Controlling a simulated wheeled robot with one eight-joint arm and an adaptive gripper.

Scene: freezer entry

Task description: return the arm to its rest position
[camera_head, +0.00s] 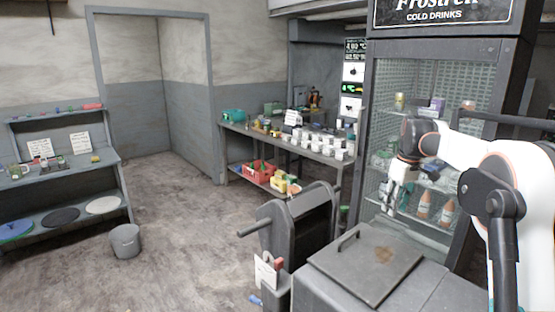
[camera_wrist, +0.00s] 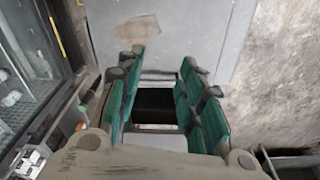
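My arm reaches in from the right edge of the head view, in front of the glass-fronted drinks fridge (camera_head: 380,110). My gripper (camera_head: 392,207) hangs from the wrist with its fingers downward, over the near side of the fridge. In the wrist view, my gripper (camera_wrist: 162,62) shows two green-padded fingers apart, with nothing between them. A flat grey surface lies beyond the fingertips.
A grey chest with a stained lid (camera_head: 366,262) stands below the arm. A dark bin-like unit (camera_head: 300,228) is left of it. A cluttered workbench (camera_head: 275,142) stands behind. A bucket (camera_head: 126,241) is on the floor at left, beside open floor.

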